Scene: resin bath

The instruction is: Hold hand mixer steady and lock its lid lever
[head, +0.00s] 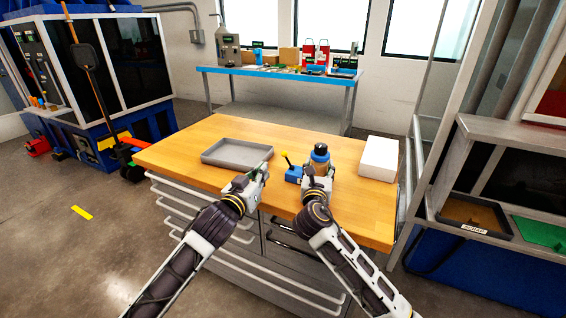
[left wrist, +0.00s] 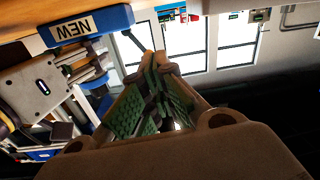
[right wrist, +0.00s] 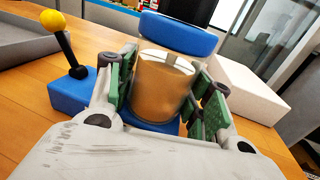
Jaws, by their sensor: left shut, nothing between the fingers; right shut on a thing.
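The hand mixer has an amber jar (right wrist: 163,88), a blue lid ring (right wrist: 178,34) with a black top, and a blue base (head: 294,174) marked NEW in the left wrist view (left wrist: 85,27). Its lid lever, a black stem with a yellow knob (right wrist: 53,21), rises from the base and leans left in the head view (head: 285,156). My right gripper (head: 318,172) is shut around the jar, one finger on each side. My left gripper (head: 264,168) is shut and empty, left of the base and apart from the lever. In the left wrist view its fingertips (left wrist: 160,62) are near the black stem.
A grey tray (head: 237,164) lies on the wooden bench left of the mixer. A white box (head: 378,158) stands at its right. The wood behind the mixer is clear. A blue bench (head: 275,73) with several items stands by the far wall.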

